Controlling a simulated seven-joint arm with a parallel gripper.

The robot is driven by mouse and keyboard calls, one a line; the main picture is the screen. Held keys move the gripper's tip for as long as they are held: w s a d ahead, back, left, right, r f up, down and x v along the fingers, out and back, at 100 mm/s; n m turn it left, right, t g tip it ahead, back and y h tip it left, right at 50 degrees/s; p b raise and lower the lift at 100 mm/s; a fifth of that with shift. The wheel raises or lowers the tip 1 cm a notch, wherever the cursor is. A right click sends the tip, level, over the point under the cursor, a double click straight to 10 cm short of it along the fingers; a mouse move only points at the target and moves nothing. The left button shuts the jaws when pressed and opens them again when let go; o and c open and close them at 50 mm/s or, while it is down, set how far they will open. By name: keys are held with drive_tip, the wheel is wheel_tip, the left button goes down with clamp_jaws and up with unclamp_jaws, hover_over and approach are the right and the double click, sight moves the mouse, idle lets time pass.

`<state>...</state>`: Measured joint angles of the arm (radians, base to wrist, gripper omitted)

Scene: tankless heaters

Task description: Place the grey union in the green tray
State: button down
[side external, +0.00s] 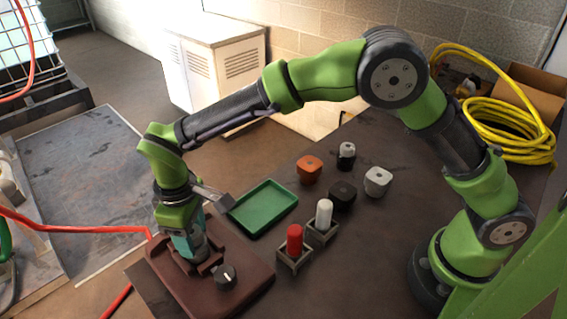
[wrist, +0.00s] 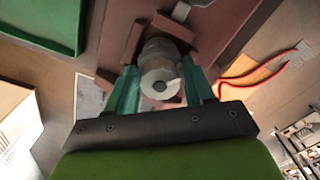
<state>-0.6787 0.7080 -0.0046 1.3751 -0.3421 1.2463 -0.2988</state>
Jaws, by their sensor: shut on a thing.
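The grey union (wrist: 160,72) is a stubby metal fitting with a round hole in its near end. My gripper (wrist: 160,82) has its teal fingers shut on it, one on each side. The union sits among the brown blocks of a brown fixture (side external: 252,284); I cannot tell whether it is still seated. In the side view my gripper (side external: 190,245) points down into this fixture and the union is hidden. The green tray (side external: 263,207) lies empty, behind and right of the gripper; its corner shows at upper left in the wrist view (wrist: 45,22).
Red (side external: 294,240) and white (side external: 324,214) cylinders stand in grey holders right of the tray. Orange (side external: 309,168), black (side external: 342,194) and white (side external: 378,180) fittings lie beyond. A yellow hose (side external: 515,125) is coiled at the far right.

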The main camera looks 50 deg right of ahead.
wheel_tip(320, 180, up, 8)
drive_tip(key=shift+f, duration=0.1)
drive_tip(key=shift+w+d+r, duration=0.25)
drive_tip(key=shift+d+r, duration=0.05)
drive_tip(key=shift+r, duration=0.2)
drive_tip(key=shift+w+d+r, duration=0.25)
drive_tip(key=shift+d+r, duration=0.05)
drive_tip(key=shift+r, duration=0.15)
drive_tip(key=w+d+f, duration=0.2)
drive_tip(key=d, duration=1.3)
drive_tip(key=shift+s+d+f+n, duration=0.15)
drive_tip(key=shift+d+f+n, duration=0.5)
drive_tip(key=shift+f, duration=1)
drive_tip(key=shift+s+d+f+n, duration=0.15)
drive_tip(key=shift+d+f+n, duration=0.2)
drive_tip(key=shift+f+n, duration=0.9)
drive_tip(key=shift+s+d+f+n, duration=0.15)
drive_tip(key=shift+d+f+n, duration=0.3)
drive_tip(key=shift+f, duration=1.55)
drive_tip(key=shift+f, duration=0.6)
drive_tip(key=shift+c, duration=1.9)
unclamp_jaws()
